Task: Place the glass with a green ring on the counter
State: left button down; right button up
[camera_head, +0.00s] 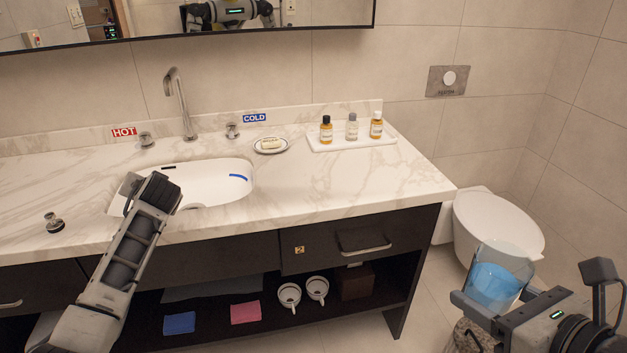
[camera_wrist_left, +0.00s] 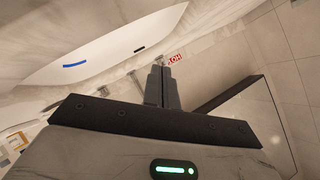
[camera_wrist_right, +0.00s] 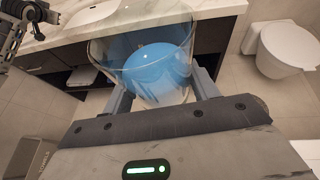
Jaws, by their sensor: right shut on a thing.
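A clear glass (camera_head: 513,262) with blue in its lower part is held in my right gripper (camera_head: 492,298), at the lower right, in front of the toilet and away from the counter. It also shows in the right wrist view (camera_wrist_right: 145,65), between both fingers, roughly upright. I cannot make out a green ring on it. The white marble counter (camera_head: 330,185) runs across the left and middle. My left gripper (camera_head: 150,190) is over the counter by the sink's left front; its fingers are together and empty in the left wrist view (camera_wrist_left: 163,85).
The sink (camera_head: 205,185) and faucet (camera_head: 181,105) are on the counter. A soap dish (camera_head: 270,146) and a white tray (camera_head: 350,142) with three bottles stand at the back. Two white cups sit on the shelf below. The counter's right front is clear. A toilet (camera_head: 498,225) stands right.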

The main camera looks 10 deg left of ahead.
pick_arm(q)
jog(key=w+d+t+h, duration=0.1)
jog(key=d, duration=0.1)
jog(key=w+d+m+t+h, duration=0.1)
jog(key=d+t, duration=0.1)
jog(key=w+d+m+t+h, duration=0.1)
jog(key=d+h, duration=0.1)
jog(key=shift+w+d, duration=0.1)
jog(key=shift+w, duration=0.25)
jog(key=d, duration=0.1)
jog(key=d+t+h, duration=0.1)
jog(key=d, duration=0.1)
jog(key=d+f+m+t+h, duration=0.1)
jog(key=shift+s+d+f, duration=0.1)
jog(key=shift+s+d, duration=0.15)
jog(key=s+d+f+g+h, duration=0.1)
jog(key=s+d+f+h, duration=0.1)
jog(key=s+d+f, duration=0.6)
jog(key=s+d+f+g+h, duration=0.1)
jog(key=s+d+f+h, duration=0.2)
jog(key=s+d+f, duration=0.5)
jog(key=s+d+f+g, duration=0.1)
jog(key=s, duration=0.8)
jog(key=s+d+g+h, duration=0.1)
jog(key=s, duration=0.8)
jog(key=shift+s+d+f, duration=0.2)
jog(key=shift+d+f, duration=0.2)
